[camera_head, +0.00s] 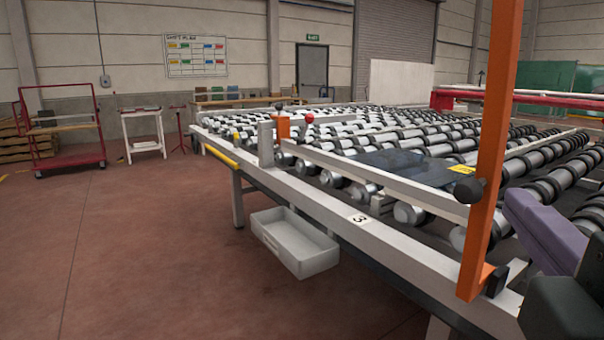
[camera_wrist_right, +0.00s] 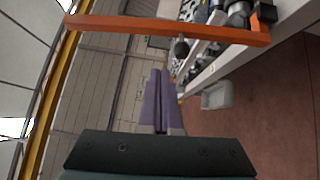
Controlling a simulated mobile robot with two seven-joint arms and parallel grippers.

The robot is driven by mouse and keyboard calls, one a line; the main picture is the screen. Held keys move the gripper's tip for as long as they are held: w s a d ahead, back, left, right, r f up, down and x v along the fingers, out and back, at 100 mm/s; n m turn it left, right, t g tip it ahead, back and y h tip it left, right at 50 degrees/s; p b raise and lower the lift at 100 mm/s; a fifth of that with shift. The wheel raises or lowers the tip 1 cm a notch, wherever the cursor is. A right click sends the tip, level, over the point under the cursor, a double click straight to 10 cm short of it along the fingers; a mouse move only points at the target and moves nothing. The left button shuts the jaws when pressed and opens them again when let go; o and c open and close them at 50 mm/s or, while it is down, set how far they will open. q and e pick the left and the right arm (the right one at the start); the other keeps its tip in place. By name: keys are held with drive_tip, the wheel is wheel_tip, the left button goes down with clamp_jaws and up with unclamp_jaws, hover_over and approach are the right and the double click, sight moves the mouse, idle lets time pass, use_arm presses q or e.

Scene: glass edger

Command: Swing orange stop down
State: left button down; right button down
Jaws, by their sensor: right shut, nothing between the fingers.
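The orange stop (camera_head: 490,150) is a long flat bar standing upright at the near right of the roller table, its foot at the table's edge rail beside a black pivot. A black knob (camera_head: 468,189) sticks out from it to the left. In the right wrist view the stop (camera_wrist_right: 165,27) runs across the top, with its knob (camera_wrist_right: 181,48) below it. My right gripper (camera_head: 520,210), with purple fingers, is shut and empty just right of the bar. Its fingertips (camera_wrist_right: 157,74) appear apart from the bar. My left gripper is not in view.
The roller table (camera_head: 300,187) fills the right side, with a dark glass sheet (camera_head: 415,168) on its rollers. A grey bin (camera_head: 295,243) sits below its edge. A red cart (camera_head: 62,130) and a white side table (camera_head: 143,130) stand far left. The floor at left is clear.

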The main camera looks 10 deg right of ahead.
drive_tip(key=shift+a, duration=0.1)
idle(0.3)
drive_tip(key=p, duration=0.2)
approach(484, 149)
drive_tip(key=w+a, duration=0.1)
drive_tip(key=w, duration=0.3)
drive_tip(key=shift+w+d+r+p, duration=0.1)
drive_tip(key=shift+w+d+p, duration=0.15)
drive_tip(key=shift+d, duration=0.3)
drive_tip(key=shift+w+d+r+p, duration=0.15)
drive_tip(key=shift+w+d+p, duration=0.1)
drive_tip(key=shift+d, duration=0.25)
drive_tip(key=shift+w+d, duration=0.2)
drive_tip(key=shift+d, duration=0.35)
